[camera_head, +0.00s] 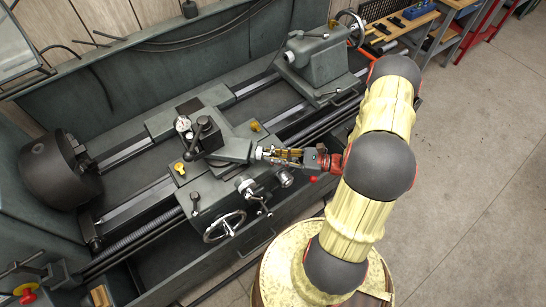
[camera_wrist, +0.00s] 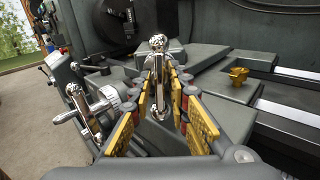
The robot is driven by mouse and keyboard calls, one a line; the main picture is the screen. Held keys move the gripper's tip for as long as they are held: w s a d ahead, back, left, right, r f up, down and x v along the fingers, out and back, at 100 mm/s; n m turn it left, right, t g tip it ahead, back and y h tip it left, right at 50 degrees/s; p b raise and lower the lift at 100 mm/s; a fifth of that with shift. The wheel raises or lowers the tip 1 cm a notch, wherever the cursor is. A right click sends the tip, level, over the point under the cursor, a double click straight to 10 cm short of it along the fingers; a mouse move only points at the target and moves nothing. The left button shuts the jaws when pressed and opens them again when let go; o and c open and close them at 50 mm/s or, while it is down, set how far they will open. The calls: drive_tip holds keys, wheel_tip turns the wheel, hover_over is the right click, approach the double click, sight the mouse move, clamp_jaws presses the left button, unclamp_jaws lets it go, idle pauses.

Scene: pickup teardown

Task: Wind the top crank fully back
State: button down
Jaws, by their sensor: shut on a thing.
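The top crank is a bright chrome bar with a ball end (camera_wrist: 158,42), upright in the middle of the wrist view between my gripper's yellow-padded fingers. My gripper (camera_wrist: 161,88) is shut on this crank. In the head view my gripper (camera_head: 281,154) reaches in from the right to the end of the top slide (camera_head: 230,148). There the crank is mostly hidden by the fingers. The crank's lower end shows between the pads in the wrist view.
A second chrome crank (camera_wrist: 84,112) with a dial sits close on the left. The carriage handwheel (camera_head: 224,226) is below it in the head view. A tool post with a black lever (camera_head: 205,128), the chuck (camera_head: 60,170) and the tailstock (camera_head: 318,62) stand around the bed.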

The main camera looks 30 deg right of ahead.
drive_tip(key=shift+f+n, duration=0.15)
drive_tip(key=shift+n, duration=0.25)
drive_tip(key=c, duration=1.9)
unclamp_jaws()
drive_tip(key=v, duration=1.2)
